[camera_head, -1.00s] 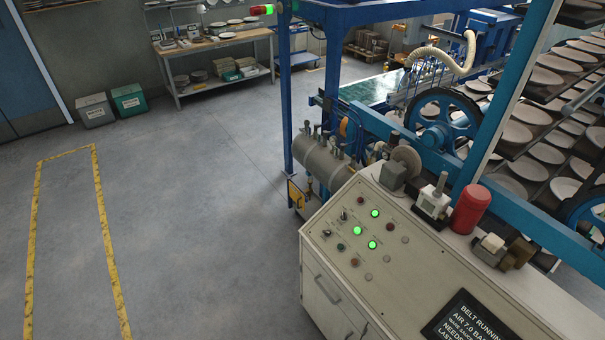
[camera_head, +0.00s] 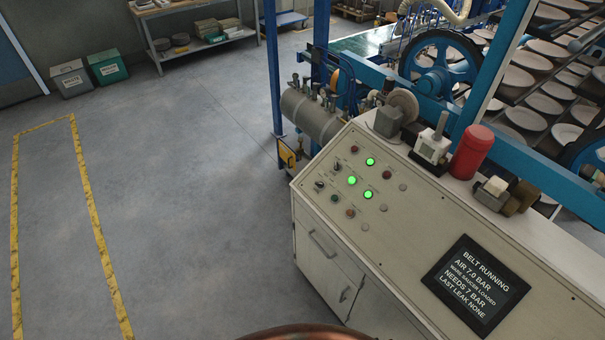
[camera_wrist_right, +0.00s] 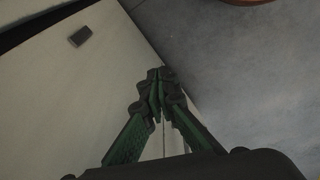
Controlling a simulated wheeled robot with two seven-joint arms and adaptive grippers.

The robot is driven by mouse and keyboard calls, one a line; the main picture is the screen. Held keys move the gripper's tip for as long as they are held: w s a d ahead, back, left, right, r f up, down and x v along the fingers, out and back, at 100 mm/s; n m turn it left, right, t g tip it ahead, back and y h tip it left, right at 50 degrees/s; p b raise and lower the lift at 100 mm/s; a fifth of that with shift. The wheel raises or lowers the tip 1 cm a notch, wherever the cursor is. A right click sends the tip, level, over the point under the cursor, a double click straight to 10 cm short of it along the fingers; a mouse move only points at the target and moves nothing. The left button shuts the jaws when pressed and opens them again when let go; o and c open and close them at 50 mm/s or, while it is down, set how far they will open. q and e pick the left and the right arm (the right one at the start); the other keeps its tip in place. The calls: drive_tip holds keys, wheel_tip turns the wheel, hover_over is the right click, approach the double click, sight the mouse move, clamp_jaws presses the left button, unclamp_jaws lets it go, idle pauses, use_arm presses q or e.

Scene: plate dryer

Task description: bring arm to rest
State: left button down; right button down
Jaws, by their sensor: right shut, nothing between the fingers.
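My right gripper (camera_wrist_right: 160,76) shows in the right wrist view, its green-sided fingers shut with nothing between them. It is in front of a cream surface that looks like the control cabinet, with grey floor to the right; I cannot tell the gap. Neither gripper is in the head view. The cream control cabinet (camera_head: 330,262) stands at the lower right there, with lit green buttons and a dark display (camera_head: 475,285) reading "BELT RUNNING", "AIR 7.0 BAR" and "LAST LEAK NONE".
A red cylinder (camera_head: 472,152) and small devices stand along the cabinet's back edge. Behind are a blue machine frame with a wheel (camera_head: 440,68), a grey tank (camera_head: 311,117) and racks of plates. Open floor (camera_head: 180,210) lies left, with yellow lines and two bins.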

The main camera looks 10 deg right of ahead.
drive_tip(key=s+f+b, duration=0.3)
drive_tip(key=s+f, duration=0.5)
drive_tip(key=f, duration=0.3)
drive_tip(key=s+f+g+b, duration=0.1)
drive_tip(key=s+f+b, duration=0.3)
drive_tip(key=s+f, duration=0.5)
wheel_tip(320, 180, down, 2)
drive_tip(key=shift+s+f+n, duration=0.1)
drive_tip(key=shift+s+n, duration=0.2)
